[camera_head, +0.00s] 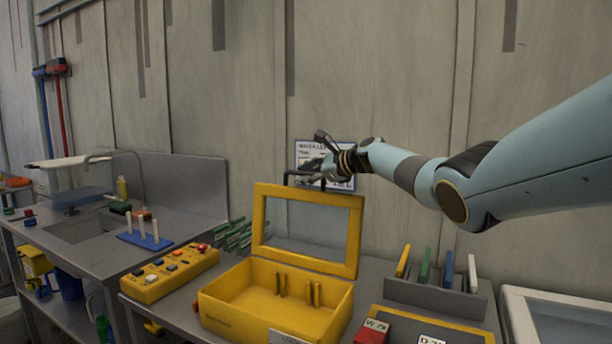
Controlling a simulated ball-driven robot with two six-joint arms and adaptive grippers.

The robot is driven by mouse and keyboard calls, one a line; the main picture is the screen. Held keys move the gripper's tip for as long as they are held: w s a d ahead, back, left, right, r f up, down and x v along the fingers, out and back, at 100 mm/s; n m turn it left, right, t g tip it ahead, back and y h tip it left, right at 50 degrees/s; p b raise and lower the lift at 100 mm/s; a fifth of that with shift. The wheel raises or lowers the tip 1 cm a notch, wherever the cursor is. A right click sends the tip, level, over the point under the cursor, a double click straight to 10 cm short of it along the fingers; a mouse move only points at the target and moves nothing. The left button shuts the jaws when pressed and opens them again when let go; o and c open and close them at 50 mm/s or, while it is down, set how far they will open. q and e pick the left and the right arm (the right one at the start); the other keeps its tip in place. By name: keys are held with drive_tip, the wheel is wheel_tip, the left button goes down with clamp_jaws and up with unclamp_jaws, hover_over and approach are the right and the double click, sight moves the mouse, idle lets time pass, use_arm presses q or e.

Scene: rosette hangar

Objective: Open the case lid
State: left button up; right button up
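The yellow case (225,318) stands on the grey bench in the middle of the view. Its lid (258,222), a yellow frame with a see-through window, stands up at the back of the case, so the case is open. Inside are upright yellow dividers (314,294). My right gripper (304,158) is at the lid's top edge, its arm coming in from the right. Its fingers are spread and I see nothing between them. I cannot tell whether it touches the lid. My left gripper is not in view.
A yellow button box (172,275) stands left of the case. A grey rack (430,297) with coloured plates stands to the right, behind a yellow-edged tray (455,328) and a red block (372,331). A sign (304,150) hangs on the wall behind my gripper. A sink bench (60,248) is at left.

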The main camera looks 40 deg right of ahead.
drive_tip(key=shift+o, duration=1.3)
drive_tip(key=shift+s+d+r, duration=0.2)
drive_tip(key=shift+s, duration=0.4)
drive_tip(key=v, duration=1)
drive_tip(key=shift+s, duration=0.35)
drive_tip(key=shift+r, duration=0.1)
